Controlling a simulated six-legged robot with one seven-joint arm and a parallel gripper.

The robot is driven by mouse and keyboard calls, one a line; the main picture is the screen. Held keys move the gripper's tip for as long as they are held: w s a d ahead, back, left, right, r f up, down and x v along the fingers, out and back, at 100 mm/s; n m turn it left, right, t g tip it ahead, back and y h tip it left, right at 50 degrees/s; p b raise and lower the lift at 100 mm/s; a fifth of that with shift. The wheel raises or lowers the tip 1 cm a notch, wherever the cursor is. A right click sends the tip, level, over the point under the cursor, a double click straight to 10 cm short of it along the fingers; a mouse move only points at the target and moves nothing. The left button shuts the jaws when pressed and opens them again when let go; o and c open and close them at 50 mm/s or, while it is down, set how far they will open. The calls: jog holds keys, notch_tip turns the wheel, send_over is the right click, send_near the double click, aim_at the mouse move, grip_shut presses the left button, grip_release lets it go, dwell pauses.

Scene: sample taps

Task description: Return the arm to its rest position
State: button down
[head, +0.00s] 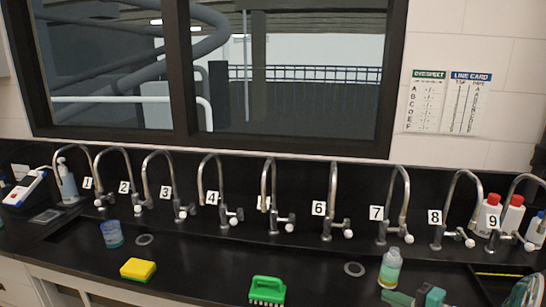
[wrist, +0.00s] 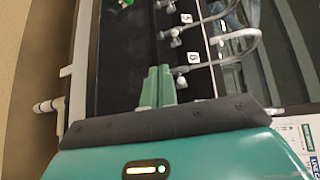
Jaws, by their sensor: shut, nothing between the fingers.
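My gripper (wrist: 157,70) shows in the wrist view, with its two green fingers side by side, shut and empty. The fingers are over the black counter (wrist: 115,75), beside the row of taps. In the head view, teal parts of my arm show at the lower right edge, partly cut off by the frame. I cannot tell from the head view where the fingertips are.
Numbered taps (head: 270,195) line the back of the counter (head: 200,262) below a window. A blue cup (head: 112,234), a yellow sponge (head: 138,270) and a green brush (head: 267,290) stand in front. Red-capped bottles (head: 512,214) stand at the right. The counter between sponge and brush is clear.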

jog(key=s+a+r+n+g+h, duration=0.1)
jog(key=s+a+n+g, duration=0.35)
jog(key=a, duration=0.35)
jog(key=s+a+r+n+g+h, duration=0.1)
jog(key=s+a+r+n+g, duration=0.15)
jog(key=s+a+g, duration=0.4)
jog(key=s+a+r+n+t+h, duration=0.1)
jog(key=s+r+n+t+h, duration=0.3)
jog(key=h, duration=0.3)
jog(key=shift+s+a+r+n, duration=0.2)
jog(key=shift+a+n, duration=0.15)
jog(key=shift+n, duration=0.45)
